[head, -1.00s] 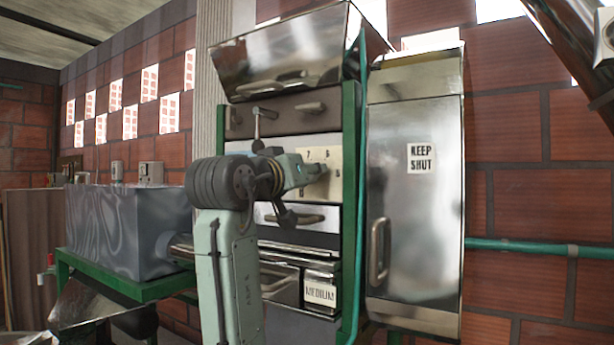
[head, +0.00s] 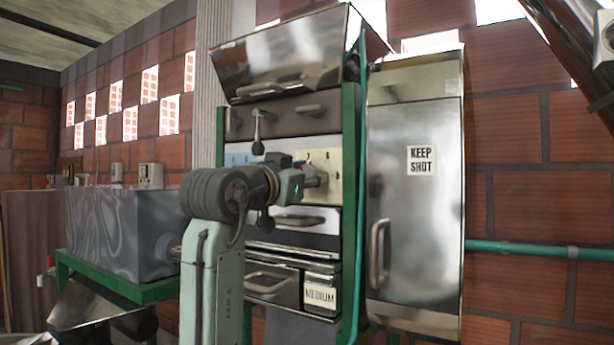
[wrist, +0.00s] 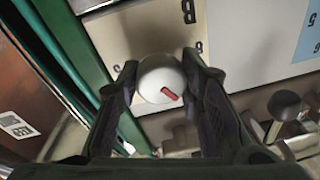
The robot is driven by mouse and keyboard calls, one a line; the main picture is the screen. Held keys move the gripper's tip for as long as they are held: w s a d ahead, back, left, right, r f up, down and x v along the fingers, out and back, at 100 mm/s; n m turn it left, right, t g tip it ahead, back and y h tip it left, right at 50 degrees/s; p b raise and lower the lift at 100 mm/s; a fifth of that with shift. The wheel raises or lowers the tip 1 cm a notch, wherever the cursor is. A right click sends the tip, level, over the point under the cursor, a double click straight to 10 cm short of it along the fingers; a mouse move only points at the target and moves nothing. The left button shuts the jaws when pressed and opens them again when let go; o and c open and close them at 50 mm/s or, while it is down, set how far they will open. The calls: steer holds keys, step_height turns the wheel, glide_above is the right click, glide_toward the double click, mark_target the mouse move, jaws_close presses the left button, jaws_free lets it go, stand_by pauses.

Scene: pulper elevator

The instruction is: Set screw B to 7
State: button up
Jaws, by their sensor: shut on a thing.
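The screw B knob is a round pale knob (wrist: 160,78) with a red mark in the wrist view. The red mark points to the lower right of that picture. My gripper (wrist: 160,68) has one finger on each side of the knob and is shut on it. The cream dial plate (wrist: 140,38) behind it carries an upside-down letter B and a digit near the right finger; other digits are hidden or unclear. In the head view, my gripper (head: 316,177) is at the cream plate (head: 333,162), and the knob is largely hidden.
A blue plate (head: 240,159) sits left of the cream one. Drawer handles (head: 298,220) lie below. A small lever (head: 258,130) projects above.

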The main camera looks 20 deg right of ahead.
stand_by(0.3)
steer(key=o, duration=1.2)
steer(key=shift+c, duration=0.2)
steer(key=v, duration=1.2)
